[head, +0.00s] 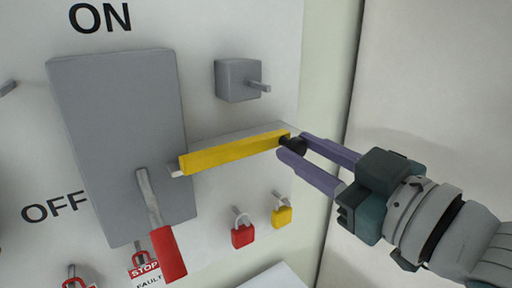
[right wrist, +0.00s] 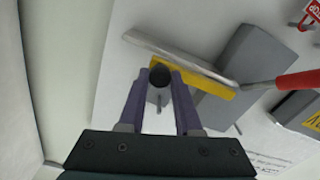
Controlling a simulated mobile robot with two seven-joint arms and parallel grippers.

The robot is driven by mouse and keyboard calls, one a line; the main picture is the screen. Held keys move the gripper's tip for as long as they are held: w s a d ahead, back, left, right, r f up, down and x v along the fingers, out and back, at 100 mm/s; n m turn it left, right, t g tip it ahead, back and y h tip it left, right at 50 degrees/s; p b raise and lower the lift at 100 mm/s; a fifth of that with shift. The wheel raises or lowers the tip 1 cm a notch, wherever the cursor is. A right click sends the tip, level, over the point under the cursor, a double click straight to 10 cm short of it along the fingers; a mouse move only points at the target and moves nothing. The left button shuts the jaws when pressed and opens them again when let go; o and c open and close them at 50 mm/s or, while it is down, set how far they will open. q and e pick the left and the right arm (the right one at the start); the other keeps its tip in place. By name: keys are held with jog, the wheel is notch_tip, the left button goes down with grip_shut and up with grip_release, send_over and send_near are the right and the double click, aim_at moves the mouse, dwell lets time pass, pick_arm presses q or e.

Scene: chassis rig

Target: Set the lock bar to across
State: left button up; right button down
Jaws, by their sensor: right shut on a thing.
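The lock bar (head: 235,152) is a yellow bar on the white panel, lying nearly level with its right end slightly higher in the head view. Its left end is by the right edge of the big grey switch box (head: 120,120). A black knob (head: 294,146) is at its right end. My right gripper (head: 290,145) is shut on the black knob. In the right wrist view the knob (right wrist: 160,76) sits between the purple fingertips (right wrist: 160,78), with the yellow bar (right wrist: 205,79) running off to the right. My left gripper is not in view.
A red-handled lever (head: 166,250) hangs down on the grey box, toward OFF. A small grey box with a peg (head: 237,80) is above the bar. Red (head: 243,236) and yellow (head: 282,216) padlocks hang below. The panel's right edge is close to my gripper.

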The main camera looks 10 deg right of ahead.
jog(key=a, duration=0.2)
jog(key=s+a, duration=0.1)
jog(key=a, duration=0.1)
jog(key=s+a+p, duration=0.1)
jog(key=a, duration=0.1)
jog(key=shift+s, duration=0.1)
jog(key=c, duration=0.6)
grip_release()
jog(key=shift+a, duration=0.1)
jog(key=shift+s, duration=0.1)
jog(key=b, duration=0.3)
send_near(240, 152)
jog(key=v, duration=0.4)
jog(key=shift+s, duration=0.2)
